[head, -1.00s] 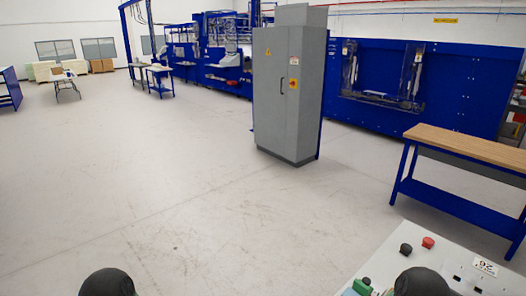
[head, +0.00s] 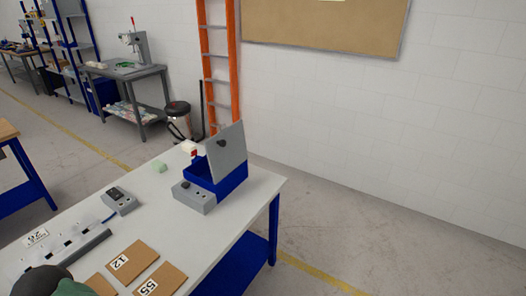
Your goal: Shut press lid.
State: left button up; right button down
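The press (head: 232,183) stands at the far end of the white worktable (head: 170,215). It has a blue box body, and its grey flat lid (head: 228,152) stands open, tilted up steeply, with a dark round knob on its face. A grey control box (head: 193,197) with a dark knob sits against the press's near left side. Neither of my grippers is in view. Only a dark rounded part of my own arm shows at the bottom left.
On the table are a pale green block (head: 159,167), a grey button box (head: 123,202), a long grey strip (head: 65,250) and brown numbered cards (head: 131,259). A bin (head: 178,121) and an orange ladder (head: 221,65) stand behind. Floor right of the table is clear.

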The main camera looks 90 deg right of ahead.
aim_at(226, 150)
jog(key=z, duration=2.9)
